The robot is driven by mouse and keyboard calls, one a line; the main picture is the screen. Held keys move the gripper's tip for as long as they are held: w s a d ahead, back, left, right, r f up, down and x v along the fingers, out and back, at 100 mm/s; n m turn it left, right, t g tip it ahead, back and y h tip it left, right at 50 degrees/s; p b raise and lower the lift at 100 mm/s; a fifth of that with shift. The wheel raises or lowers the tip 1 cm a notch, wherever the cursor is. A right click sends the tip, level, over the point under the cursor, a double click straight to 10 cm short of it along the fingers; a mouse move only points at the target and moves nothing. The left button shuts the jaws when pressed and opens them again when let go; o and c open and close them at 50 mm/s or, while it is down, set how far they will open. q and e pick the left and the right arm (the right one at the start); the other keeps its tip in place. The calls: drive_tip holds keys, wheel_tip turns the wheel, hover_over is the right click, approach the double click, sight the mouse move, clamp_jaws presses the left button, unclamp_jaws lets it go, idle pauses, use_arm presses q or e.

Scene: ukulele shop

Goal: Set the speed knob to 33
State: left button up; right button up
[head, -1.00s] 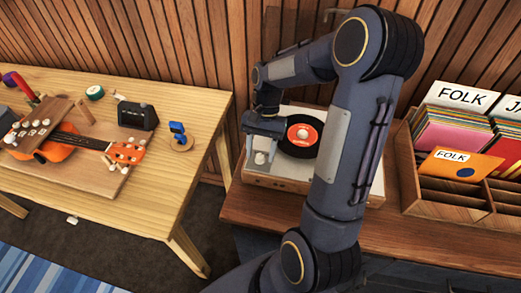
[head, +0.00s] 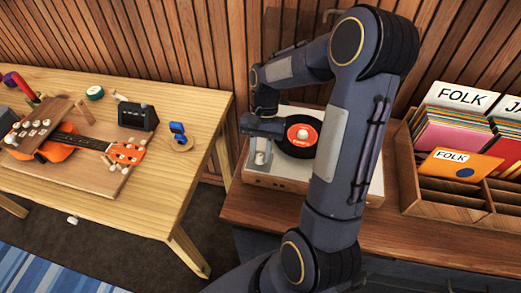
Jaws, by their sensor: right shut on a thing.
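The record player (head: 290,180) stands on the wooden counter, with a black record with a red label (head: 302,136) on it. The speed knob (head: 260,158) is at the front left of its pale top, mostly hidden by my gripper. My right gripper (head: 261,163) points down there and is shut on the knob. The speed marks and the knob's setting are too small to read. My left gripper is not in view.
A wooden crate (head: 440,205) of records with FOLK cards stands to the right on the counter. A wooden table (head: 165,215) with a ukulele (head: 75,140) stands to the left, across a gap. My right arm hides part of the player.

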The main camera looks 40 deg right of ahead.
drive_tip(key=n+p, duration=0.1)
drive_tip(key=n, duration=0.1)
drive_tip(key=shift+w+r+n+g+h, duration=0.1)
drive_tip(key=shift+n+g+h, duration=0.3)
drive_tip(key=n+h, duration=0.1)
drive_tip(key=n, duration=0.2)
drive_tip(key=shift+a+n+g, duration=0.15)
drive_tip(key=shift+n+g, duration=0.25)
drive_tip(key=n+h, duration=0.1)
drive_tip(key=n, duration=0.2)
drive_tip(key=shift+a+h+p, duration=0.1)
drive_tip(key=shift+h+p, duration=0.2)
drive_tip(key=shift+p, duration=0.05)
drive_tip(key=shift+n+h, duration=0.6)
drive_tip(key=shift+n, duration=1.1)
drive_tip(key=o, duration=1)
drive_tip(key=v, duration=0.7)
drive_tip(key=shift+w+a+r, duration=0.15)
drive_tip(key=shift+r, duration=0.15)
